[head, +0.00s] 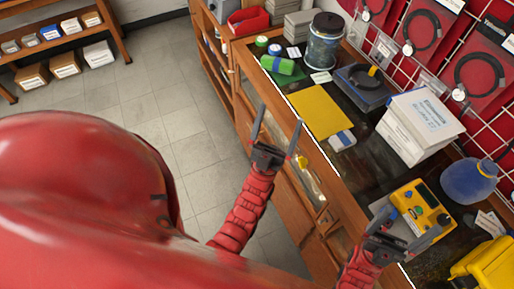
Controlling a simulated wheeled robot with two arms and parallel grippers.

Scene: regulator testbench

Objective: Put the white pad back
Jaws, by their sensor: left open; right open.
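A small white pad-like block with a blue part (341,140) lies on the dark bench top, at the near right corner of a flat yellow sheet (320,110). I cannot tell for certain that it is the white pad. My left gripper (279,122) is open and empty, in front of the bench's wooden front edge, left of the block and apart from it. My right gripper (411,226) is open, over the bench at the lower right, by a yellow meter (420,207). Its fingers hide part of the meter's surroundings; nothing shows held.
A white box stack (418,128), a blue bottle (469,182) and a yellow case (487,264) stand on the right. Bench between block and meter is mostly clear.

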